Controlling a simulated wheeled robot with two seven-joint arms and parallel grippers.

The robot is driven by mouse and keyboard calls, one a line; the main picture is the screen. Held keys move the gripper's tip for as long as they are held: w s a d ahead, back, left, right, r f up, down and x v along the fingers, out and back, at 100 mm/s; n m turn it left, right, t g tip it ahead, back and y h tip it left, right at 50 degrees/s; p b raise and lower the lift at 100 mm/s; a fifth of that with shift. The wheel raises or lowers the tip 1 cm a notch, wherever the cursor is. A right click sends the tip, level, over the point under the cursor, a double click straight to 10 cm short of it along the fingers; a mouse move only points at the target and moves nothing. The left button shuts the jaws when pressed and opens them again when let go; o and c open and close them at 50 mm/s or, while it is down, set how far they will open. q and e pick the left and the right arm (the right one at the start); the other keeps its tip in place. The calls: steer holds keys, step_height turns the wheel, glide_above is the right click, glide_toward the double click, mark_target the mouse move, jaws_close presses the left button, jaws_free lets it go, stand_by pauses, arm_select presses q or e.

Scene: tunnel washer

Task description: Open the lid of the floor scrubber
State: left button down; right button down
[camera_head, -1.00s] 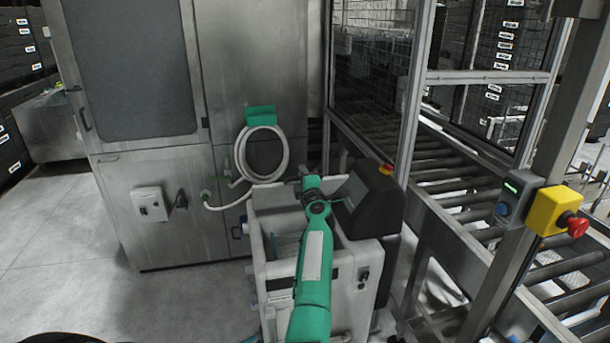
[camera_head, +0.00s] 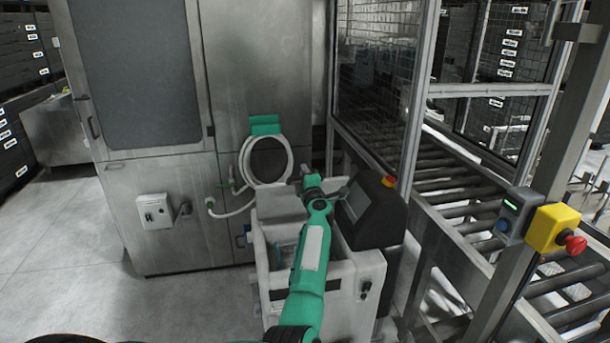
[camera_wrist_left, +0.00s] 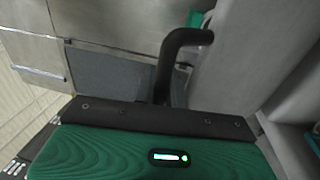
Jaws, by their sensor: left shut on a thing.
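The floor scrubber (camera_head: 340,285) is a pale grey machine with an open tank at its top and a dark control console (camera_head: 374,212) at its right. A pale panel, which looks like its lid (camera_head: 279,204), stands tilted up at the tank's far side, partly behind my arm. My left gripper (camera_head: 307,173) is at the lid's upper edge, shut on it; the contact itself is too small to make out. The left wrist view shows a dark bent bar (camera_wrist_left: 178,55) past the gripper's green body, and a grey surface to its right. My right gripper is not in view.
A steel cabinet (camera_head: 165,190) with a coiled white hose (camera_head: 243,165) stands close behind the scrubber. A fence post and roller conveyor (camera_head: 465,225) are at the right, with a yellow emergency-stop box (camera_head: 553,228) in front. The floor at left is clear.

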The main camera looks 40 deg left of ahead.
arm_select(q)
steer(key=c, duration=1.7)
jaws_free()
steer(key=shift+w+f, duration=0.1)
steer(key=p+v, duration=0.5)
steer(key=v, duration=0.8)
steer(key=shift+s+d+p, duration=0.3)
